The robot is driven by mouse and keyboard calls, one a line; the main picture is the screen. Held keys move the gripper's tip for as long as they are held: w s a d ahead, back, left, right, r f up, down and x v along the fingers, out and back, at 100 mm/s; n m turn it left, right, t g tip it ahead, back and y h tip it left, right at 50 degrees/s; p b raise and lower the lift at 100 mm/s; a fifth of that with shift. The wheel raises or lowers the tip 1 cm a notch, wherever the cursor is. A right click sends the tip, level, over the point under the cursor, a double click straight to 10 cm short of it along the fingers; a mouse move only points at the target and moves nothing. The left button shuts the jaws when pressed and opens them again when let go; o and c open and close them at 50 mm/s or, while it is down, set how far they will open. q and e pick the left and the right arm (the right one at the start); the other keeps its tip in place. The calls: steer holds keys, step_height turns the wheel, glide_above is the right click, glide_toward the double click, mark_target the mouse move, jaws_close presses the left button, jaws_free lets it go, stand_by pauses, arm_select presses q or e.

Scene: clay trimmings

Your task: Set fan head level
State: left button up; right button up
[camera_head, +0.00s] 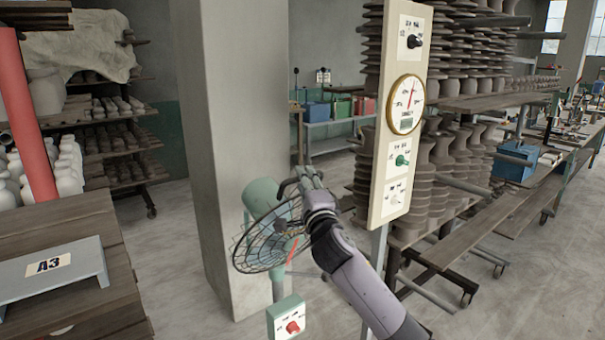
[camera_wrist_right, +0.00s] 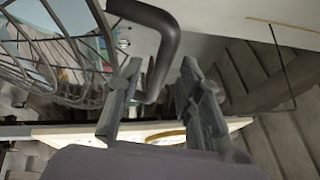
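The fan has a green motor housing (camera_head: 262,197) and a round wire cage (camera_head: 262,248), and its head is tilted, with the cage facing down. My right gripper (camera_head: 303,182) is at the top right of the fan head, beside the housing. In the wrist view, its two fingers (camera_wrist_right: 160,95) are apart, and a dark bent handle (camera_wrist_right: 165,35) reaches down between them, nearer the left finger. I cannot tell whether they touch it. The wire cage also shows at the upper left there (camera_wrist_right: 55,60). My left gripper is not in view.
A control box with a red knob (camera_head: 292,327) is on the fan's stand. A concrete pillar (camera_head: 232,100) stands behind the fan. A tall panel with a gauge (camera_head: 405,104) stands just right of my gripper. Loaded racks (camera_head: 470,100) fill the right; a wooden table (camera_head: 60,220) is left.

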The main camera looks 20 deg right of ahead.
steer(key=shift+x, duration=1)
steer(key=shift+c, duration=0.3)
jaws_close()
